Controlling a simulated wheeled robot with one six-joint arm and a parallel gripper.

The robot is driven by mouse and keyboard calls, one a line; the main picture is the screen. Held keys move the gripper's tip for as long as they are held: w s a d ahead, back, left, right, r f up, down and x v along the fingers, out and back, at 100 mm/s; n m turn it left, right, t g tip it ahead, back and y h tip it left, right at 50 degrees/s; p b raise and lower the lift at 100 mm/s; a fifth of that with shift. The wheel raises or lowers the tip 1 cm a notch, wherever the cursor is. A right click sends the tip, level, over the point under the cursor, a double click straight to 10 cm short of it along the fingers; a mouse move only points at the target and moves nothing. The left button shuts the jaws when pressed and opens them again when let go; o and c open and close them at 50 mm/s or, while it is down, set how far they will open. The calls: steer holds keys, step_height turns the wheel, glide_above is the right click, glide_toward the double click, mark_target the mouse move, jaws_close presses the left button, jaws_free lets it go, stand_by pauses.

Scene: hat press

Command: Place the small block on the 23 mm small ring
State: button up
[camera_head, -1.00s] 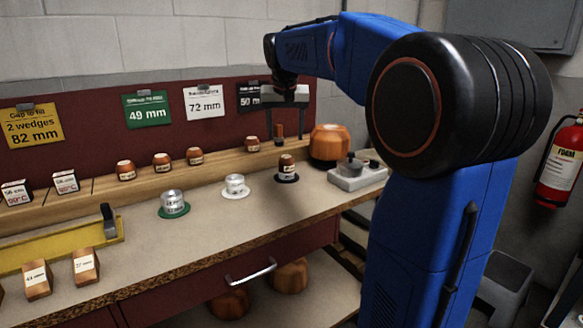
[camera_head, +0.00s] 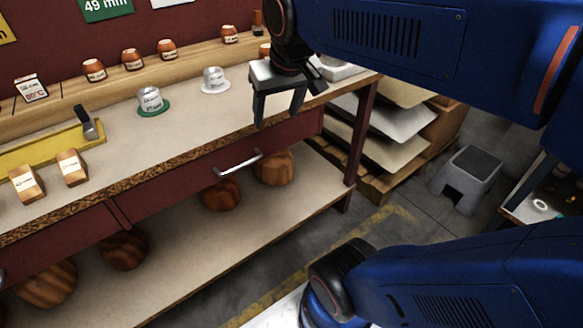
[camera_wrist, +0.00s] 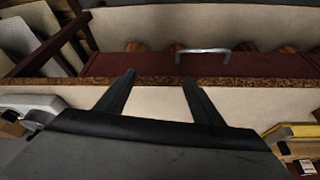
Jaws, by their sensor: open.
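A small brown block (camera_head: 265,50) shows in the head view at the back of the bench, partly hidden behind my gripper. Its base is hidden now. To its left, a silvery ring (camera_head: 213,78) stands on a white disc, and another silvery ring (camera_head: 150,99) stands on a green disc. Their labels are too small to read. Several orange-brown blocks line the back ledge, one of them at its right end (camera_head: 229,34). My gripper (camera_head: 277,114) is open and empty, with its fingers near the bench's front edge. The wrist view shows the spread fingers (camera_wrist: 158,77) with nothing between them.
A yellow tray (camera_head: 40,150) with a dark-handled tool lies at left, with two wooden blocks (camera_head: 72,168) before it. A drawer handle (camera_head: 237,162) juts from the bench front. A grey stool (camera_head: 468,172) stands on the floor at right.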

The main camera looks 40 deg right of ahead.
steer(key=s+a+f+n, duration=0.1)
steer(key=s+a+f, duration=0.1)
steer(key=s+f, duration=0.7)
steer(key=shift+s+a+f+n+y, duration=0.15)
steer(key=shift+s+a+n+y, duration=0.15)
steer(key=shift+a+n, duration=0.1)
stand_by(0.6)
